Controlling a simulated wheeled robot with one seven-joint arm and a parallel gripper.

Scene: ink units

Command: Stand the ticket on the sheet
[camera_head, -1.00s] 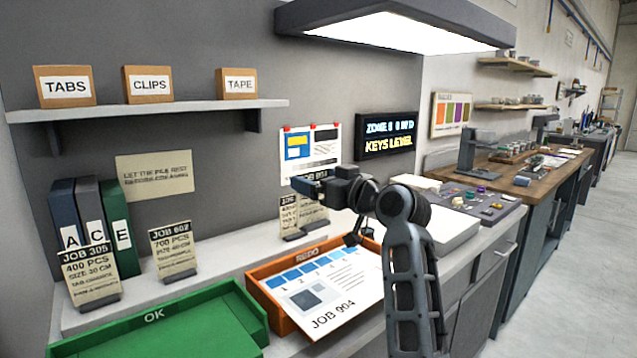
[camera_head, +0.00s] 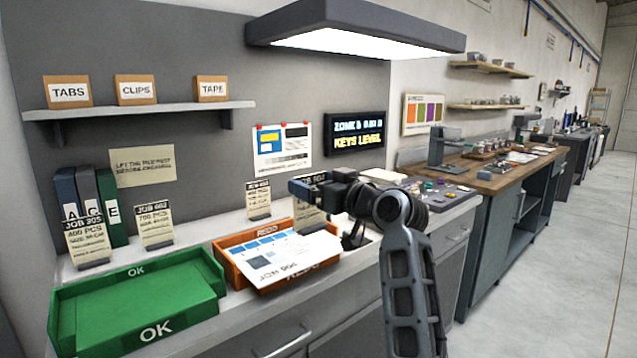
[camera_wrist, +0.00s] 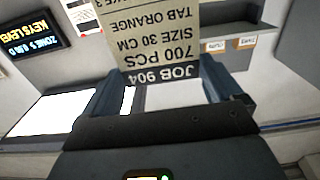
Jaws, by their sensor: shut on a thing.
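My gripper (camera_head: 306,188) is shut on the JOB 904 ticket (camera_head: 310,215), a tan upright card with black print. It holds the card near its top, behind the orange tray. In the wrist view the ticket (camera_wrist: 160,40) is upside down between the two fingers. Its lower end is out of that view, and I cannot tell if its foot touches the ledge. The white JOB 904 sheet (camera_head: 285,253), with a row of blue squares, lies tilted in the orange REDO tray (camera_head: 232,272). My arm stands to the right of the sheet.
Another ticket (camera_head: 259,200) stands just left of the held one. JOB 305 (camera_head: 88,240) and JOB 602 (camera_head: 154,225) tickets stand farther left by the binders (camera_head: 108,205). The green OK tray (camera_head: 190,302) is empty. A lamp (camera_head: 360,40) hangs above.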

